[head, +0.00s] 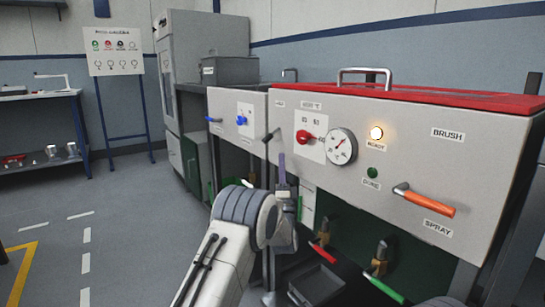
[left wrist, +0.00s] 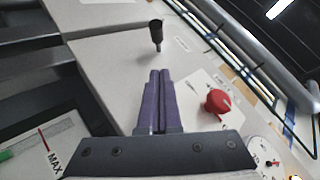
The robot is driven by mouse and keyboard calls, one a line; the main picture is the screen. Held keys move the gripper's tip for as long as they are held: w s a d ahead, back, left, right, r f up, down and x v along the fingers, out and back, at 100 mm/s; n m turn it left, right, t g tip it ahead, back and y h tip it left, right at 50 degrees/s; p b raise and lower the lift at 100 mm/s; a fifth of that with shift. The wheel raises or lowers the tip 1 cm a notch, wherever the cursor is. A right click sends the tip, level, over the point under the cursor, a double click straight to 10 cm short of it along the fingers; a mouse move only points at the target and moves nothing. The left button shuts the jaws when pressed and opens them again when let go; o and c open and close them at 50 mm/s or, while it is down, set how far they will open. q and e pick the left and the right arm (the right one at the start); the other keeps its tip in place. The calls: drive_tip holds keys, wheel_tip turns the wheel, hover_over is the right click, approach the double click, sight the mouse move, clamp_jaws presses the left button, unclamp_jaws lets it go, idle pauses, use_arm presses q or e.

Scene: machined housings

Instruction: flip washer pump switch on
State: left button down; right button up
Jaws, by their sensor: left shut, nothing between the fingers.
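A black-tipped toggle lever (head: 268,137) sticks out near the left edge of the grey washer front panel (head: 370,178), below a small label too small to read. In the left wrist view the same black lever (left wrist: 156,33) stands out from the panel, beyond my fingertips. My left gripper (head: 282,160) has its purple fingers pointing up, just below and right of the lever in the head view. In the left wrist view the fingers (left wrist: 158,74) are shut together and empty, with a gap between them and the lever. My right gripper is not in view.
A red knob (head: 306,136) and a dial gauge (head: 341,146) sit right of the lever. An amber lamp (head: 376,133) glows. An orange handle (head: 425,200) juts out at right. Red- and green-handled valves (head: 381,262) are below. A blue knob (head: 241,120) is on the left panel.

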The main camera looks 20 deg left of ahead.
sight(271, 136)
use_arm(q)
drive_tip(key=shift+w+a+r+b, duration=0.55)
drive_tip(key=shift+a+r, duration=0.25)
drive_tip(key=shift+a, duration=0.15)
drive_tip(key=shift+w+a+r+b, duration=0.4)
drive_tip(key=shift+w+a+r, duration=0.15)
drive_tip(key=shift+a+r, duration=0.3)
drive_tip(key=shift+f, duration=0.1)
